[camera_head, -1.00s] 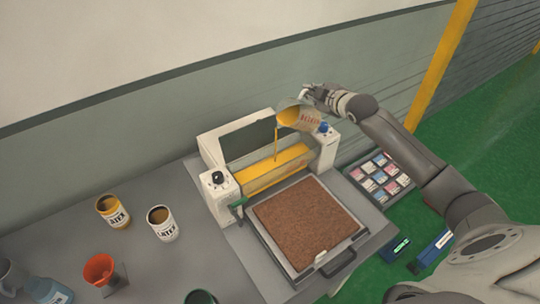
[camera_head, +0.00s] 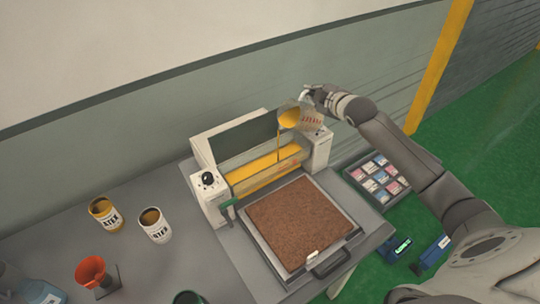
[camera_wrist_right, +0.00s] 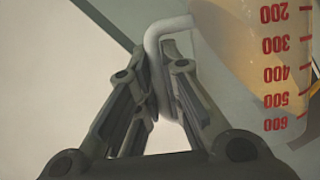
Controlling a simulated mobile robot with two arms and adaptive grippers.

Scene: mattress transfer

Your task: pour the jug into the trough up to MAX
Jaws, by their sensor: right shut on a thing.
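A clear jug (camera_head: 309,119) with red markings and yellow-orange liquid is tilted to the left above the machine in the head view. A thin yellow stream (camera_head: 279,146) runs from its lip into the trough (camera_head: 262,170), which holds yellow liquid along its length. The MAX mark cannot be made out. My right gripper (camera_head: 314,93) is shut on the jug's handle. In the right wrist view the handle (camera_wrist_right: 153,45) sits between the fingers, and the jug's scale (camera_wrist_right: 283,65) reads upside down. My left gripper is not in view.
A brown mat lies in a tray (camera_head: 268,254) before the trough. Two latex cans (camera_head: 104,214) (camera_head: 155,226) and a red funnel (camera_head: 92,272) stand on the table at left. A box of small packs (camera_head: 352,178) is at right.

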